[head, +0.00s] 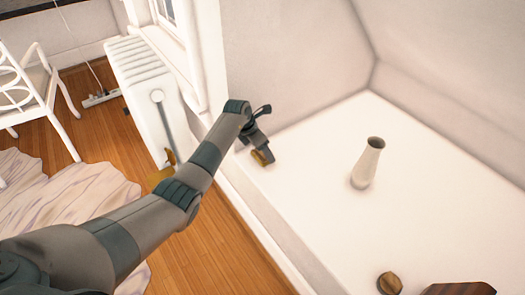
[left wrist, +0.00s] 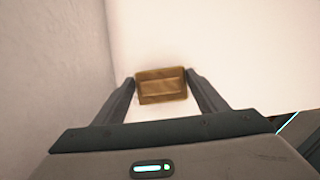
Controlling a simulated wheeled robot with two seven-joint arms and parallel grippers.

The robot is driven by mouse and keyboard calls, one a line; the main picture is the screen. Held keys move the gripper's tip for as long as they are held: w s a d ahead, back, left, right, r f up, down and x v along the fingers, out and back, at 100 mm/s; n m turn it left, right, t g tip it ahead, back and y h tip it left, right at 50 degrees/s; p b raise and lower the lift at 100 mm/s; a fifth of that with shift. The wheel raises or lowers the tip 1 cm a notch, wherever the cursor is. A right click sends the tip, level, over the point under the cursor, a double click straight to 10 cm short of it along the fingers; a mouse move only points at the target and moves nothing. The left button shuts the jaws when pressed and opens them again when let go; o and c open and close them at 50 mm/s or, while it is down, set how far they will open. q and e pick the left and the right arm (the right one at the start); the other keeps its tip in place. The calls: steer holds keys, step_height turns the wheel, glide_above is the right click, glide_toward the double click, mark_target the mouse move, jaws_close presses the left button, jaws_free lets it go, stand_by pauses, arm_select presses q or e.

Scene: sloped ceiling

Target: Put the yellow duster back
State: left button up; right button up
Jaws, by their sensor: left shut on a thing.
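My left gripper (head: 258,147) reaches over the white surface near its left edge, close to the wall. My right gripper is not in view.
A pale vase (head: 367,164) stands right of the gripper. A round brown thing (head: 389,283) and a dark wooden thing (head: 458,289) lie at the front. The white surface is mostly clear.

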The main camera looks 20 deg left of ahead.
arm_select(q)
steer(key=shift+f, duration=0.1)
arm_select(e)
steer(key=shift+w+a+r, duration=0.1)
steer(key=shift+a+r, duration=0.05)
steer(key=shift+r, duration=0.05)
arm_select(q)
steer(key=shift+f, duration=0.15)
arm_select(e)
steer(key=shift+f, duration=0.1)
arm_select(q)
steer(key=o, duration=1.1)
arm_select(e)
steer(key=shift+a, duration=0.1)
arm_select(q)
steer(key=shift+r, duration=0.25)
steer(key=shift+a+r, duration=0.15)
steer(key=shift+r, duration=0.05)
steer(key=shift+p+v, duration=0.95)
steer(key=shift+v, duration=4.75)
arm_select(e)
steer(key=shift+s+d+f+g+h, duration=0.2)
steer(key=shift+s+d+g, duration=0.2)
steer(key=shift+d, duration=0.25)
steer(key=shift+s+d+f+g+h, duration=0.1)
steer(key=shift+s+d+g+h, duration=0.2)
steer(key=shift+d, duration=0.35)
